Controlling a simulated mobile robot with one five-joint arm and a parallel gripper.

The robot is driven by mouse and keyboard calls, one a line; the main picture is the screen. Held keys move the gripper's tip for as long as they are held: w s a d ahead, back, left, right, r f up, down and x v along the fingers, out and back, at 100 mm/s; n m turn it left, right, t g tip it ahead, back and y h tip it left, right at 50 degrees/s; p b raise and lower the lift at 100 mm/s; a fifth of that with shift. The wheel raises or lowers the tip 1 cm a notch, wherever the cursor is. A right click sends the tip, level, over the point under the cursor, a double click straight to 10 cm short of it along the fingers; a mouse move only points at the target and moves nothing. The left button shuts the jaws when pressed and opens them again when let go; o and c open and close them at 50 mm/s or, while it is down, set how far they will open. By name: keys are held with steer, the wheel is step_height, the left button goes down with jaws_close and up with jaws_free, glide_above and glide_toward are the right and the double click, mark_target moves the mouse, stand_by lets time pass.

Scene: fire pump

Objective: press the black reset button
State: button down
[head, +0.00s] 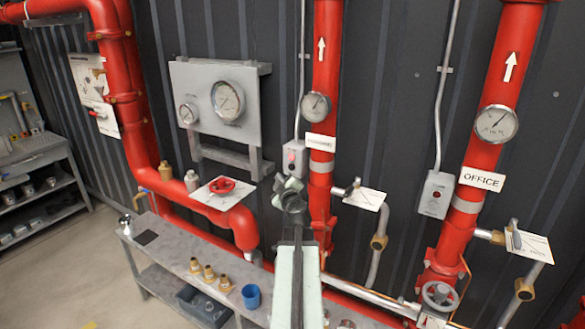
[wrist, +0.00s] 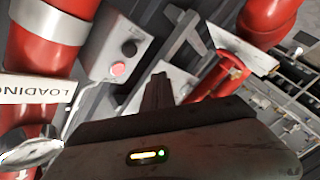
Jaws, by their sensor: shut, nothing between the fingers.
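The black button (wrist: 130,47) sits on a grey control box (wrist: 108,45) in the wrist view, beside a red button (wrist: 119,69) on the same face. In the head view this box (head: 294,152) hangs on the wall left of the middle red pipe. My gripper (head: 289,186) is shut and empty, just below and in front of the box. In the wrist view its fingers (wrist: 158,82) point up the picture, to the right of both buttons and apart from them.
The middle red pipe (head: 326,90) stands right of the box with a gauge and a label. A red valve handwheel (head: 222,186) is at left. A second grey box (head: 436,195) with a red button is by the OFFICE pipe. A bench (head: 170,258) holds brass fittings and a blue cup.

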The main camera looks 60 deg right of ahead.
mark_target(286, 166)
steer(key=d, duration=0.5)
steer(key=shift+d, duration=0.1)
stand_by(1.8)
steer(key=shift+d, duration=0.3)
steer(key=shift+d, duration=0.55)
stand_by(0.6)
steer(key=shift+a, duration=0.95)
steer(key=a, duration=0.5)
